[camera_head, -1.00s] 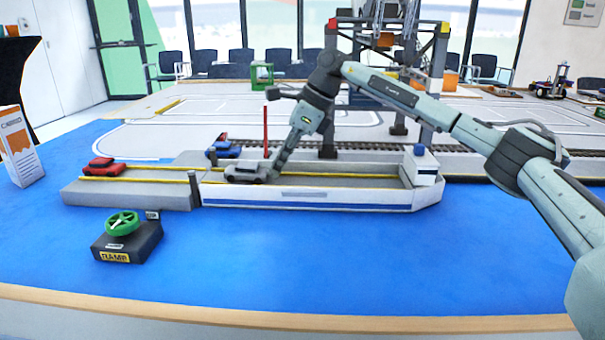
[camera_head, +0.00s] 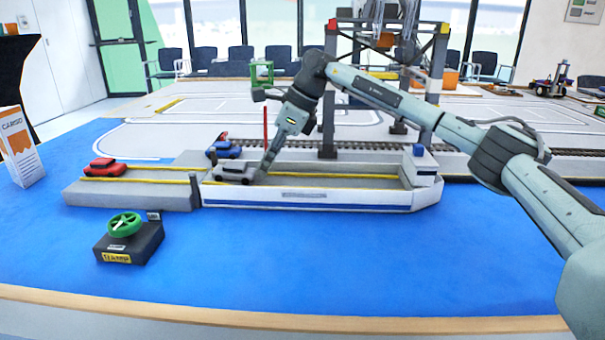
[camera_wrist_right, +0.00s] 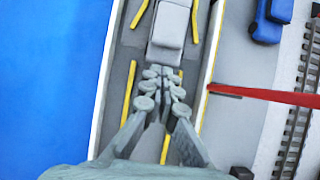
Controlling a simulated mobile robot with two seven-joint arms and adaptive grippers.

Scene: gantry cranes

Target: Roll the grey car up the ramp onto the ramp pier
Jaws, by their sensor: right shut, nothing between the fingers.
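The grey car (camera_head: 233,173) sits upright on the deck of the white ferry (camera_head: 330,198), near its left end. My right gripper (camera_head: 261,179) is shut and empty, low over the deck just right of the car. In the right wrist view the closed fingertips (camera_wrist_right: 160,72) are at the end of the grey car (camera_wrist_right: 170,28), touching it or very close. The grey ramp pier (camera_head: 130,198) lies to the left of the ferry, with a red car (camera_head: 104,167) on it. The join between ferry and pier is partly hidden by a dark post (camera_head: 194,188).
A blue car (camera_head: 226,149) stands behind the ferry, beside a thin red pole (camera_head: 265,128). A box with a green wheel (camera_head: 125,224) and a RAMP label stands in front of the pier. A gantry crane (camera_head: 327,115) rises behind.

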